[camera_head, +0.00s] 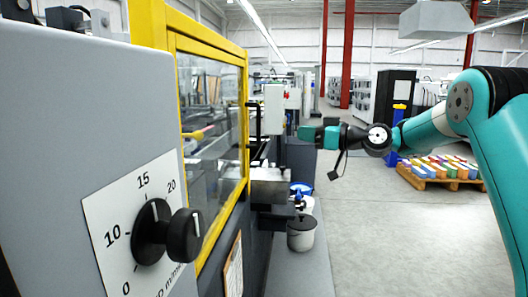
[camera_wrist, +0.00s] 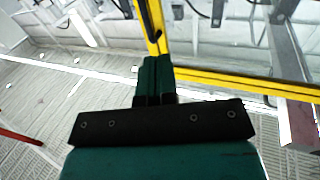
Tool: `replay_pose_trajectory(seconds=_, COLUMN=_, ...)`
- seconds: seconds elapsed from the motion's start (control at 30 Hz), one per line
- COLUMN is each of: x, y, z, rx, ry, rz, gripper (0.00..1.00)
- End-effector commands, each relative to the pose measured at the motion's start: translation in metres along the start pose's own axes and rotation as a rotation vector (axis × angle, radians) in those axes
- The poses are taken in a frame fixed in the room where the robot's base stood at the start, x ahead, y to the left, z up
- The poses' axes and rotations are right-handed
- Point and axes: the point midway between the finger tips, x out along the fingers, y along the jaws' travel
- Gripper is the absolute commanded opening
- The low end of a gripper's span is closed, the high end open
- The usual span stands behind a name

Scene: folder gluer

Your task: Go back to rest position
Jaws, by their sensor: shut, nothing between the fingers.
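My gripper (camera_head: 306,132) shows in the head view at the end of my teal arm, stretched toward the machine and pointing left. In the wrist view my gripper (camera_wrist: 154,62) has its two fingers together with nothing between them. It is in free air, apart from the machine's yellow-framed door (camera_head: 212,130) in the head view. The yellow frame (camera_wrist: 245,80) also shows in the wrist view beyond the fingertips. How far it is from the fingertips I cannot tell.
A grey panel with a black speed knob (camera_head: 165,232) stands close on the left. A grey bucket (camera_head: 301,234) stands beside the machine. A pallet of coloured boxes (camera_head: 442,170) is on the right. The grey floor (camera_head: 365,230) between is clear.

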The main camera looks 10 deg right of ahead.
Motion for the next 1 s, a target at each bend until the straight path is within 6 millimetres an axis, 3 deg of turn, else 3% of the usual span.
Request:
replay_pose_trajectory(seconds=0.07, x=0.003, y=-0.007, z=-0.004, rx=0.005, ry=-0.015, rz=-0.008, gripper=0.0)
replay_pose_trajectory(seconds=0.17, x=0.013, y=-0.038, z=-0.015, rx=0.032, ry=-0.092, rz=-0.041, gripper=0.0)
replay_pose_trajectory(seconds=0.27, x=0.023, y=-0.1, z=-0.028, rx=0.088, ry=-0.252, rz=-0.093, gripper=0.0)
replay_pose_trajectory(seconds=0.33, x=0.019, y=-0.155, z=-0.032, rx=0.138, ry=-0.405, rz=-0.126, gripper=0.0)
replay_pose_trajectory(seconds=0.47, x=-0.019, y=-0.253, z=-0.029, rx=0.226, ry=-0.699, rz=-0.153, gripper=0.0)
replay_pose_trajectory(seconds=0.5, x=-0.037, y=-0.279, z=-0.026, rx=0.248, ry=-0.786, rz=-0.153, gripper=0.0)
replay_pose_trajectory(seconds=0.6, x=-0.087, y=-0.333, z=-0.017, rx=0.295, ry=-0.983, rz=-0.135, gripper=0.0)
replay_pose_trajectory(seconds=0.7, x=-0.134, y=-0.368, z=-0.008, rx=0.326, ry=-1.138, rz=-0.106, gripper=0.0)
replay_pose_trajectory(seconds=0.8, x=-0.169, y=-0.388, z=0.0, rx=0.345, ry=-1.243, rz=-0.076, gripper=0.0)
replay_pose_trajectory(seconds=0.9, x=-0.188, y=-0.397, z=0.006, rx=0.355, ry=-1.298, rz=-0.056, gripper=0.0)
replay_pose_trajectory(seconds=1.0, x=-0.194, y=-0.4, z=0.009, rx=0.36, ry=-1.318, rz=-0.049, gripper=0.0)
